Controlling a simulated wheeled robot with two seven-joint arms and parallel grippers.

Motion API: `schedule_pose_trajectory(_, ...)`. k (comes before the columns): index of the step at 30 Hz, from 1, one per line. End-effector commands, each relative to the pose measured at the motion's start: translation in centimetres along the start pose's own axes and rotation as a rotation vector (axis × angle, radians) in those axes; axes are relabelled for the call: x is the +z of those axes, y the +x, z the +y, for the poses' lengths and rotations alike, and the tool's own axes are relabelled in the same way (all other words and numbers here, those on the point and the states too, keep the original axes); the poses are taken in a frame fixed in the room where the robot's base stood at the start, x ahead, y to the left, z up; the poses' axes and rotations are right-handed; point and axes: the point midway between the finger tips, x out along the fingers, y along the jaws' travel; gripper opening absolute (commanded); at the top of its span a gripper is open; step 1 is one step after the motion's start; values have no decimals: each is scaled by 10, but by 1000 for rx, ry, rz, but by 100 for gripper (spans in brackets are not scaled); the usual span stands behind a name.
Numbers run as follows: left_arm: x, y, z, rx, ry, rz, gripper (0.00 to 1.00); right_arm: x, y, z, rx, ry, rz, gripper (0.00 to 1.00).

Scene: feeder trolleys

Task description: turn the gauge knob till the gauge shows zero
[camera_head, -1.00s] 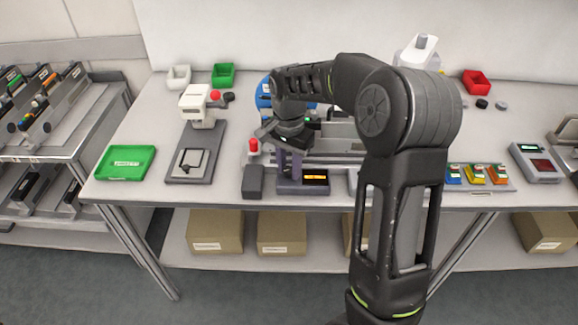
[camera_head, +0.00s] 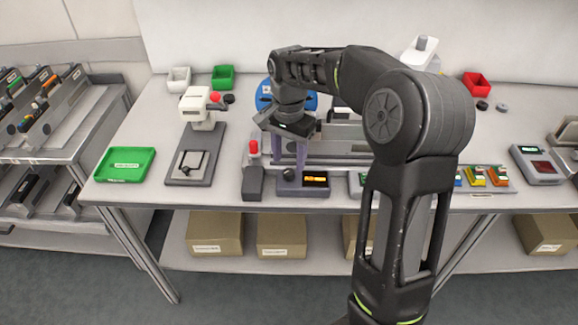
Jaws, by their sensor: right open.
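The gauge (camera_head: 318,191) is a dark purple-grey block at the front of the bench, with a lit orange display (camera_head: 316,179). The figures on it are too small to read. A dark round knob (camera_head: 288,176) appears on its left part, below the fingers. My right gripper (camera_head: 290,165) points down above the knob, its two fingers apart on either side of it. I cannot tell whether they touch it. My left gripper is not in view.
A dark grey block with a red button (camera_head: 253,147) stands close left of the gauge. A press-like stand (camera_head: 193,150) and a green tray (camera_head: 124,164) are further left. A long grey rail fixture lies behind. Coloured pieces (camera_head: 477,175) sit at right.

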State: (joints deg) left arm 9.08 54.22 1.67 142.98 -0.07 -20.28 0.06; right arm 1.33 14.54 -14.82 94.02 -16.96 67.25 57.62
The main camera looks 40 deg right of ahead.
Motion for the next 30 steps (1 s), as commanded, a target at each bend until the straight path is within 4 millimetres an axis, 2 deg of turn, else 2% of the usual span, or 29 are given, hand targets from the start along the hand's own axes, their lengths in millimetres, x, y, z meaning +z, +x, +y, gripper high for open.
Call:
schedule_pose_trajectory(3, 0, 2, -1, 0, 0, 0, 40, 0, -20, -1, -4, 0, 2, 49)
schedule_pose_trajectory(9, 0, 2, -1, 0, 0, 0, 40, 0, -36, 0, -1, 0, 1, 49)
schedule_pose_trajectory(30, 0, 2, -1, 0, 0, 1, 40, 0, -36, 0, 0, 0, 0, 49)
